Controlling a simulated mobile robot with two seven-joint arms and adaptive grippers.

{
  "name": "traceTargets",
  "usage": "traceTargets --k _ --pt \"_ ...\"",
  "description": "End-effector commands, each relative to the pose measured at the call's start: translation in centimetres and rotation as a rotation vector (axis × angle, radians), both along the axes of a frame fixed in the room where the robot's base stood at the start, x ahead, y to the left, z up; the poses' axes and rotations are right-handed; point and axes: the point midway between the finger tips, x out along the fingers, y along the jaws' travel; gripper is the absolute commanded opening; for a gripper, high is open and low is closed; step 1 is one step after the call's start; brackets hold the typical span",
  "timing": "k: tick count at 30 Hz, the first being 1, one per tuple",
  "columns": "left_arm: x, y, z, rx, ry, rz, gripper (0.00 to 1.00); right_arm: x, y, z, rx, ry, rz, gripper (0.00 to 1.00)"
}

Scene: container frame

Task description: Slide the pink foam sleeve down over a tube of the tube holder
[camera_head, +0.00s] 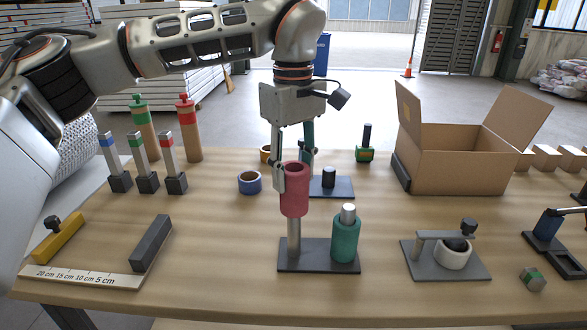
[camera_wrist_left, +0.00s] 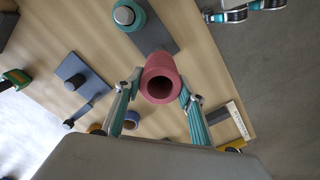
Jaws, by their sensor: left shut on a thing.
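The pink foam sleeve (camera_head: 294,196) is upright in my left gripper (camera_head: 292,172), whose fingers close on its sides. In the left wrist view, the sleeve (camera_wrist_left: 161,70) shows its dark open bore between the fingertips (camera_wrist_left: 160,87). The tube holder (camera_head: 309,266) has a dark base plate and two tubes. The bare grey left tube (camera_head: 294,239) stands directly below the sleeve; whether its top is inside the bore is hidden. The right tube (camera_head: 348,212) carries a green sleeve (camera_head: 345,242). Teal gripper parts, apparently my right gripper (camera_wrist_left: 245,12), show at the left wrist view's top edge.
A stand with a black peg (camera_head: 329,180) is just behind the sleeve. A blue tape roll (camera_head: 250,183) lies to the left. A clamp stand with a white ring (camera_head: 453,256) and a cardboard box (camera_head: 460,160) are at right. The front-middle table is clear.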

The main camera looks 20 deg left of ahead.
Motion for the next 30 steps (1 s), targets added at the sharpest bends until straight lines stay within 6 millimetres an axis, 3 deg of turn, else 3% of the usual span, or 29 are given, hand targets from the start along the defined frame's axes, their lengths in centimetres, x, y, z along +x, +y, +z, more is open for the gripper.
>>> traceTargets --k 30 --pt "0.0 0.0 -1.4 0.000 0.000 0.000 0.28 -0.1 0.0 -0.2 0.000 0.002 0.000 0.00"
